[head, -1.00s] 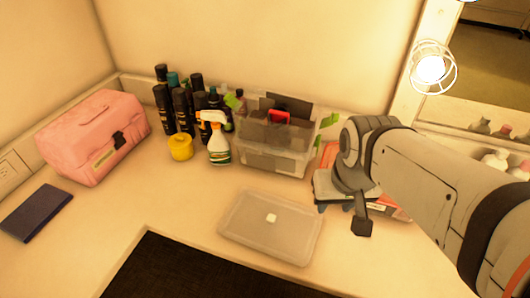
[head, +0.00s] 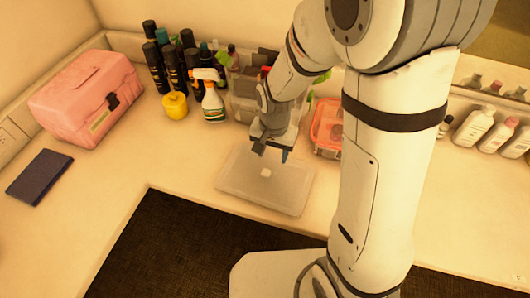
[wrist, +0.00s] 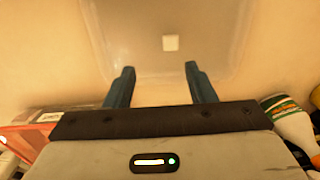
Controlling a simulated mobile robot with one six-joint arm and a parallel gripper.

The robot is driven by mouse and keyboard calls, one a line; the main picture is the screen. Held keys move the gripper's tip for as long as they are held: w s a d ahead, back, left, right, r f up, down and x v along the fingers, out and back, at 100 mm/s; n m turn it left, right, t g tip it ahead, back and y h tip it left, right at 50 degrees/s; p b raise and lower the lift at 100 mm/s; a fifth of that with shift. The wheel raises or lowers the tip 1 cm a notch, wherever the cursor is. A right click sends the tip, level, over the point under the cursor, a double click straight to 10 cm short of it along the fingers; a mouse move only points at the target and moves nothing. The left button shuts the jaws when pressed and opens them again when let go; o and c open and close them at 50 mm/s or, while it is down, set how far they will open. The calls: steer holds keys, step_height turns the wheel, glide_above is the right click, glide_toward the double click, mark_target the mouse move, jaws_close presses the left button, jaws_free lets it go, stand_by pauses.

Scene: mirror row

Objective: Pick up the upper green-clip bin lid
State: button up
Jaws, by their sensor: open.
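The bin lid (head: 240,188) is a flat, translucent rectangle with a small white square at its middle. It lies on the counter. I cannot tell whether a second lid lies under it. The lid also shows in the wrist view (wrist: 205,45), ahead of the fingertips. My gripper (head: 272,154) is open and empty over the lid's back edge, pointing down. In the wrist view my gripper (wrist: 160,68) has two blue fingers apart, with the white square beyond them. The clear bin (head: 243,108) with green clips stands behind, partly hidden by my arm.
A spray bottle (head: 212,104), a yellow tub (head: 175,106) and several dark bottles stand left of the bin. A red-and-clear container (head: 327,128) sits right of the lid. A pink case (head: 85,98) and a dark book (head: 40,177) lie left. Counter left of the lid is clear.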

mark_target(266, 172)
steer(key=f, duration=0.1)
steer(key=a+f, duration=0.1)
steer(key=shift+w+a+f, duration=0.1)
steer(key=shift+a+f, duration=0.1)
steer(key=shift+f, duration=0.15)
steer(key=shift+w+a+f+p, duration=0.1)
steer(key=shift+f+p, duration=0.1)
steer(key=shift+f, duration=1)
steer(key=shift+w+f+p, duration=0.15)
steer(key=shift+f+p, duration=0.1)
steer(key=shift+f, duration=0.95)
steer(key=shift+w+a+f+p, duration=0.1)
steer(key=shift+f+p, duration=0.1)
steer(key=shift+f, duration=1)
steer(key=c, duration=1)
steer(key=shift+c, duration=0.4)
steer(key=shift+r, duration=0.1)
